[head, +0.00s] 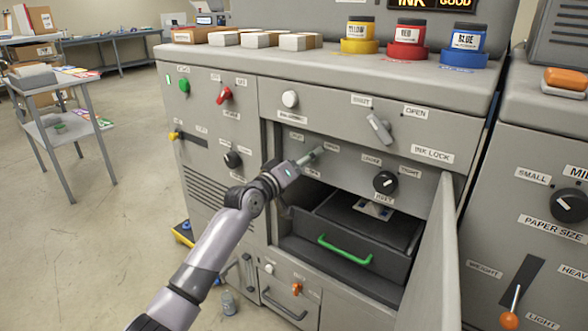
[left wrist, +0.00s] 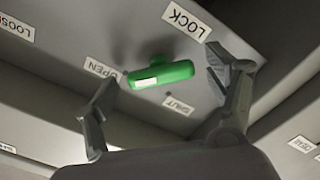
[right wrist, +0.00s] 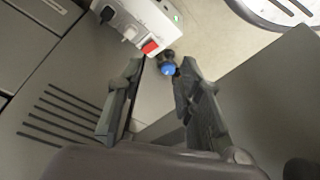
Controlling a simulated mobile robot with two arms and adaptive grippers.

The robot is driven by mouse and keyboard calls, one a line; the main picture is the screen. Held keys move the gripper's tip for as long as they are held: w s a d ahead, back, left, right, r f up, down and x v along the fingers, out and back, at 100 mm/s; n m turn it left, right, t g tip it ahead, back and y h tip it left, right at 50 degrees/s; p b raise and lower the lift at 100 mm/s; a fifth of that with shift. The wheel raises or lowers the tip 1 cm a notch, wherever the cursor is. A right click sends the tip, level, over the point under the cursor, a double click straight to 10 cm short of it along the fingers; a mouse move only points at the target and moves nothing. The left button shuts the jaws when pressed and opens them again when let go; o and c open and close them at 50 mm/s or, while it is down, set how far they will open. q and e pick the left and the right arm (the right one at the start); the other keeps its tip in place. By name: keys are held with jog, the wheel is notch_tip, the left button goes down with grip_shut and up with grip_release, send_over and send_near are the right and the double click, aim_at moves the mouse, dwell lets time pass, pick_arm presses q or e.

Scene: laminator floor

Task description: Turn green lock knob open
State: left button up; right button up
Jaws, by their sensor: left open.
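The green lock knob (left wrist: 165,74) is a rounded bar handle on a grey panel in the left wrist view. A white mark is on its left end. The OPEN label (left wrist: 105,69) is to its left, the SHUT label (left wrist: 178,105) below it, and a LOCK label (left wrist: 187,20) above right. My left gripper (left wrist: 161,80) is open, with one finger on either side of the knob and gaps to both. In the head view my left gripper (head: 312,158) is at the panel above the open bay and mostly hides the knob. My right gripper (right wrist: 160,80) is open and empty.
A drawer with a green handle (head: 344,249) sits in the bay below. An open door (head: 434,262) stands out on the bay's right. A black knob (head: 385,182) is right of my left gripper. The right wrist view shows a grey cabinet side and floor.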

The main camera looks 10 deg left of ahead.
pick_arm(q)
jog(key=v, duration=1.1)
jog(key=shift+s, duration=0.25)
jog(key=shift+a+f, duration=0.1)
